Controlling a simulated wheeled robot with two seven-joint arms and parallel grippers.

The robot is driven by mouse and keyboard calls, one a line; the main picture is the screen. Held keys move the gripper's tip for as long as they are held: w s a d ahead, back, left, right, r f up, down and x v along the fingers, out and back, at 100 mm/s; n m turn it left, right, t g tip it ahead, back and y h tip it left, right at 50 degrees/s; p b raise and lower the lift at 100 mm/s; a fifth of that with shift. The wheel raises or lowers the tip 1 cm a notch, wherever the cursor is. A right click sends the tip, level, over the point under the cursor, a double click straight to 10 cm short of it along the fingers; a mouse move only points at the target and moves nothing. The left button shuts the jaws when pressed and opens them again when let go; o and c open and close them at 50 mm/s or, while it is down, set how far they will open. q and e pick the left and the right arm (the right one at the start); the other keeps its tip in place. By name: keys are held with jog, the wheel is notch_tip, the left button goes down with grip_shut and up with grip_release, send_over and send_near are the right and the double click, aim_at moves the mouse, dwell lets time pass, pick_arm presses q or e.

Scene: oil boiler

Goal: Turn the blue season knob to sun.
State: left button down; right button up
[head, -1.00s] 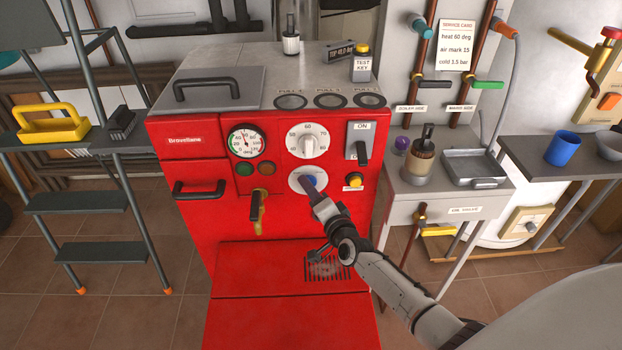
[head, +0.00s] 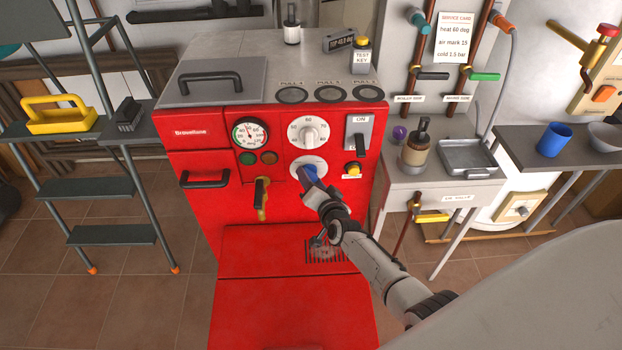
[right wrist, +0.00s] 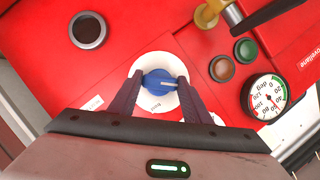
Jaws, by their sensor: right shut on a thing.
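The blue season knob (head: 311,170) sits on a round white dial (head: 297,163) on the red boiler front, below the white temperature dial (head: 308,131). My right gripper (head: 307,179) reaches it from the lower right. In the right wrist view the blue knob (right wrist: 158,82) is between the two dark fingers of my right gripper (right wrist: 159,86), which are closed on its sides. Its pale pointer line points to the right there. The small markings on the white dial (right wrist: 160,109) are too small to read. My left gripper is not in view.
A brass tap (head: 262,195) sticks out to the left of the dial. The gauge (head: 250,133) and two lamps are up and left of it. A switch lever (head: 357,137) and a yellow button (head: 352,169) are on the right. A red ledge (head: 250,250) lies below.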

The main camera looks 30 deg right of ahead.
jog(key=o, duration=1.1)
jog(key=p+v, duration=0.3)
jog(key=v, duration=0.7)
jog(key=shift+s, duration=0.15)
jog(key=shift+s, duration=0.1)
jog(key=s+a+f+n+g+y, duration=0.1)
jog(key=s+a+n, duration=0.3)
jog(key=s, duration=0.4)
jog(key=s+a+f+n+g+y, duration=0.2)
jog(key=s+a+n+g, duration=0.1)
jog(key=s, duration=0.5)
jog(key=s+a+f+n+g+y, duration=0.1)
jog(key=s+a+n+g+y, duration=0.1)
jog(key=s+a+n, duration=0.4)
jog(key=shift+s+a+f, duration=0.1)
jog(key=shift+s+f, duration=0.1)
jog(key=shift+s, duration=1.4)
